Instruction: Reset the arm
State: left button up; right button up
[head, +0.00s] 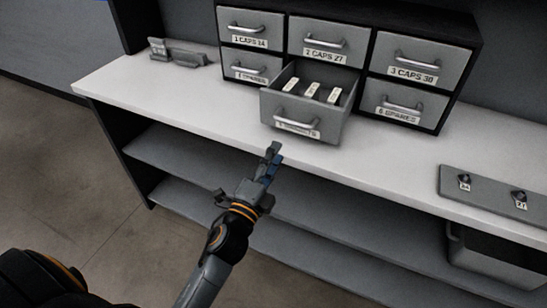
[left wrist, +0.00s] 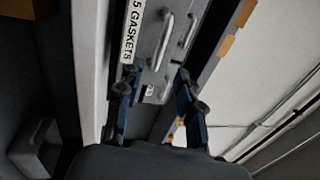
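My left gripper (head: 273,160) is in front of the workbench's front edge, just below the pulled-out bottom middle drawer (head: 296,133). In the left wrist view its two fingers (left wrist: 154,88) stand apart with nothing seen held between them. The drawer front with the label "5 GASKETS" (left wrist: 130,32) and its metal handle (left wrist: 163,42) show beyond the fingers. In the head view the gripper is apart from the drawer handle (head: 294,121). Three small pale items (head: 313,90) lie inside the open drawer. My right gripper is in neither view.
The cabinet (head: 376,48) has several other drawers, all shut. A grey plate (head: 490,188) with tagged knobs lies on the white worktop (head: 395,153) at right. A grey bracket (head: 178,55) stands at back left. A dark bin (head: 495,258) and shelves (head: 180,155) are below.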

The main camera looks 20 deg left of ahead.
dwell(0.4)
pick_arm(q)
jog(key=s+f+n+g, duration=0.2)
jog(key=s+f+g, duration=0.1)
jog(key=f, duration=0.9)
jog(key=s+f+n+g, duration=0.2)
jog(key=f+n+g, duration=0.1)
jog(key=f, duration=0.9)
jog(key=s+f+n+g, duration=0.2)
jog(key=s+f+g, duration=0.1)
jog(key=f, duration=1)
jog(key=s+f+n+g, duration=0.4)
jog(key=s+f, duration=0.9)
jog(key=f, duration=0.1)
jog(key=s+a+f+n+g, duration=0.1)
jog(key=s+f+n+g, duration=0.1)
jog(key=s, duration=0.9)
jog(key=s+a+f+n+g, duration=0.2)
jog(key=s+f, duration=0.5)
jog(key=s, duration=0.5)
jog(key=shift+f+n+g+y, duration=0.15)
jog(key=shift+n+g+y, duration=0.3)
jog(key=shift+g, duration=0.65)
